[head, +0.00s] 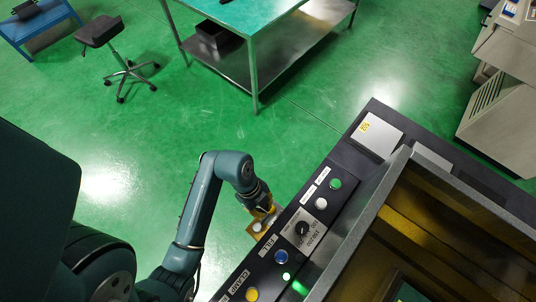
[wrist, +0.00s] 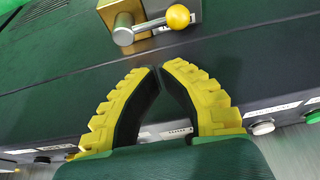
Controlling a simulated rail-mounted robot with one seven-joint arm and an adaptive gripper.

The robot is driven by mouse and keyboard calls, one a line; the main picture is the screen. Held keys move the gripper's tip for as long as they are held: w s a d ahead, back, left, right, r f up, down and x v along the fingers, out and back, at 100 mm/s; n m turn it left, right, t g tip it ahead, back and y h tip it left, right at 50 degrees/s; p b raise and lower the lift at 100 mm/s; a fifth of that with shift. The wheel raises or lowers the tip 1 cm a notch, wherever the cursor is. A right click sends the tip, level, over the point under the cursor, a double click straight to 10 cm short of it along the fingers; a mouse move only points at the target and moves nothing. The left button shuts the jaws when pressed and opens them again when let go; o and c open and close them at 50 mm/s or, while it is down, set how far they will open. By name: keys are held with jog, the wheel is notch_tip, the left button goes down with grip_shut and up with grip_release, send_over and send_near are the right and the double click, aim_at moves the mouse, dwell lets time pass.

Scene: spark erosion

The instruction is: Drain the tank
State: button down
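In the wrist view a valve lever (wrist: 148,27) with a yellow ball knob (wrist: 178,17) sits on a brass-coloured block (wrist: 122,17) on the machine's dark side. The lever lies roughly across the picture, its ball to the right. My gripper (wrist: 160,68) has yellow ridged fingers with dark pads. Its tips appear together with nothing between them, just below the lever in the picture and apart from it. In the head view my gripper (head: 263,211) is beside the machine's panel edge; the valve there is small and hard to make out.
The control panel (head: 313,213) carries a green button (head: 335,184), a white button (head: 321,203), a black dial (head: 302,228), a blue button (head: 281,257) and a yellow button (head: 252,294). A workbench (head: 265,65) and a stool (head: 100,32) stand farther off. Green floor between is clear.

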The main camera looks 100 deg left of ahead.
aim_at(265, 219)
jog(key=b+x, duration=0.1)
jog(key=x, duration=0.8)
jog(key=shift+w+d+f+b, duration=0.1)
jog(key=shift+f+b, duration=0.1)
jog(key=shift+b, duration=0.2)
